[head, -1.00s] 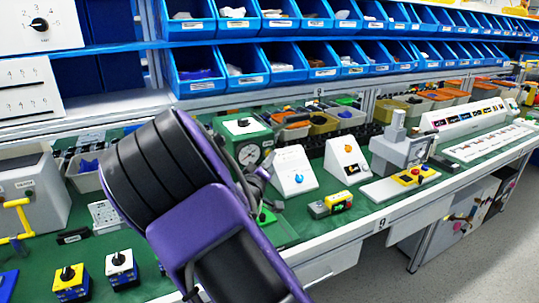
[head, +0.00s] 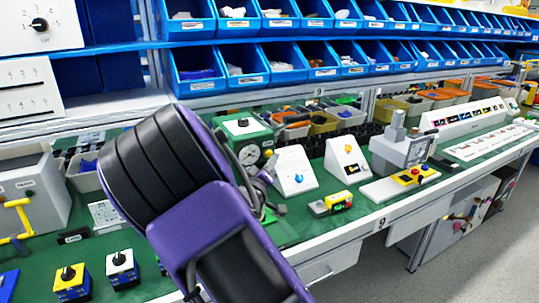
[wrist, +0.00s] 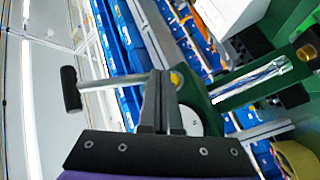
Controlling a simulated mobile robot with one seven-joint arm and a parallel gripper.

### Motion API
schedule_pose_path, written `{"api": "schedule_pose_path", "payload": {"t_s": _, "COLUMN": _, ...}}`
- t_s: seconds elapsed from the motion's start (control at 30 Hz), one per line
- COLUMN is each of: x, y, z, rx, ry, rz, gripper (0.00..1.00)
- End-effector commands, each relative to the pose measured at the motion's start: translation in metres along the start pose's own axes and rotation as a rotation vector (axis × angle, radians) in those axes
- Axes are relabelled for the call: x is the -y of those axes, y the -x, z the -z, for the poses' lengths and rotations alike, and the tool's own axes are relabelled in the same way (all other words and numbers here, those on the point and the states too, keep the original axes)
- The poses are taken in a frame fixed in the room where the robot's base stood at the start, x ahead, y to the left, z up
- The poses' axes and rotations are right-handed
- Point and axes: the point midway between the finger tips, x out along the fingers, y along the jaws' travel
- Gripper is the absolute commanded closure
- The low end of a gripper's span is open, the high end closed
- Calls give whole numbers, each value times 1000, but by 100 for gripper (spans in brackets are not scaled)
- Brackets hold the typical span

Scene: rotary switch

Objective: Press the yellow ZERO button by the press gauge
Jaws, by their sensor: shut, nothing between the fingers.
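The green press (head: 243,128) stands on the bench behind my arm, with its round gauge (head: 249,154) facing out, partly covered by my arm. In the wrist view the green press body (wrist: 212,88) fills the right, and part of the white gauge face (wrist: 212,122) shows behind my fingers. A small round yellow button (wrist: 177,79) sits right beside my fingertips, partly hidden; I cannot tell if they touch. My gripper (wrist: 160,75) is shut and empty, at the press front. In the head view it is largely hidden by my arm.
A lever with a black grip (wrist: 70,90) extends left of my fingers. White sloped boxes with a blue knob (head: 295,172) and an orange knob (head: 347,161) stand right of the press.

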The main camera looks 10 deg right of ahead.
Motion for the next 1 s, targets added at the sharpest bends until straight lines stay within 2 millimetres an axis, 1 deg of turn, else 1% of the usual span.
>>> {"api": "schedule_pose_path", "payload": {"t_s": 0.17, "x": -4, "y": 4, "z": -3, "rx": 1, "ry": 0, "rz": 0, "gripper": 100}}
{"api": "schedule_pose_path", "payload": {"t_s": 0.6, "x": -24, "y": 32, "z": -23, "rx": 0, "ry": 1, "rz": 0, "gripper": 100}}
{"api": "schedule_pose_path", "payload": {"t_s": 1.0, "x": -25, "y": 35, "z": -25, "rx": 0, "ry": 0, "rz": 0, "gripper": 100}}
